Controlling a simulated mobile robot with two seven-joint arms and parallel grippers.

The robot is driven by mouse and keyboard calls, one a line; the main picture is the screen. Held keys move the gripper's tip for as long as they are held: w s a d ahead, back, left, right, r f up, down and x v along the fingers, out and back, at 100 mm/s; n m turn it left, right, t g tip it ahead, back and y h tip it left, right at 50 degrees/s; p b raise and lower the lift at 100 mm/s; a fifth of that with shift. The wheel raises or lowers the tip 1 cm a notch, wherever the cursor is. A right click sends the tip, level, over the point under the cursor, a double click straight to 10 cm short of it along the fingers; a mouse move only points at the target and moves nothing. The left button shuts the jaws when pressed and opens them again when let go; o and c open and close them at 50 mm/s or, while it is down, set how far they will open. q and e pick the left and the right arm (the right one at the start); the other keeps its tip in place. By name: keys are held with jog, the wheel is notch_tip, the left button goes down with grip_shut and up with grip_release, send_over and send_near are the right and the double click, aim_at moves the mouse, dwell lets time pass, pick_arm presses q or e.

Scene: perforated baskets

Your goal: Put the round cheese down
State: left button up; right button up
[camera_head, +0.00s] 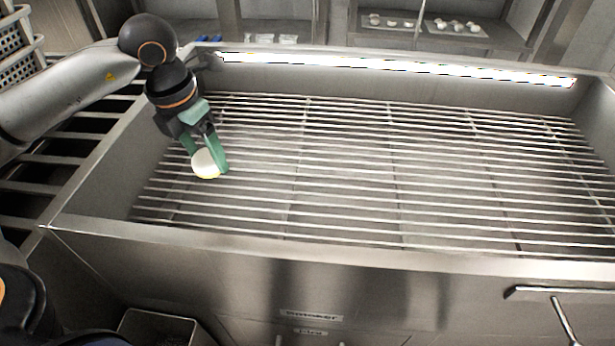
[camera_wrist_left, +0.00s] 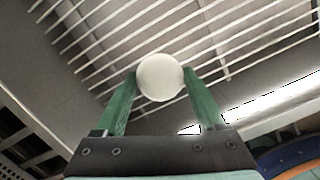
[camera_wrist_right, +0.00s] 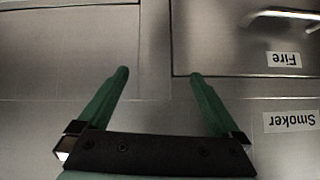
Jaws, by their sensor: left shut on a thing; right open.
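The round cheese (camera_head: 206,164) is a small white disc held between the green fingers of my left gripper (camera_head: 208,158). It also shows in the left wrist view (camera_wrist_left: 160,77), between the two fingertips. The gripper is over the left part of the metal grill rack (camera_head: 340,170) inside the smoker; whether the cheese touches the bars I cannot tell. My right gripper (camera_wrist_right: 158,75) shows only in the right wrist view. It is open and empty in front of the smoker's steel front.
The smoker's steel walls, with a front rim (camera_head: 300,255), surround the rack. The rack's middle and right are clear. A handle (camera_head: 545,293) sticks out at the front right. A perforated basket (camera_head: 20,68) stands at the far left. Trays with small white things (camera_head: 455,27) are on a shelf behind.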

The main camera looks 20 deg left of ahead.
pick_arm(q)
jog(key=w+a+f, duration=0.4)
jog(key=w, duration=0.4)
jog(key=b, duration=0.1)
send_over(236, 164)
jog(key=s, duration=0.2)
jog(key=f, duration=0.5)
jog(key=shift+w+d, duration=0.2)
jog(key=shift+w, duration=0.05)
jog(key=shift+w+a+f, duration=0.2)
jog(key=shift+w+f, duration=0.25)
jog(key=shift+f, duration=0.1)
notch_tip(236, 164, down, 3)
jog(key=shift+b, duration=0.5)
jog(key=shift+r, duration=0.1)
jog(key=o, duration=1.1)
jog(key=shift+f, duration=0.2)
jog(key=o, duration=0.4)
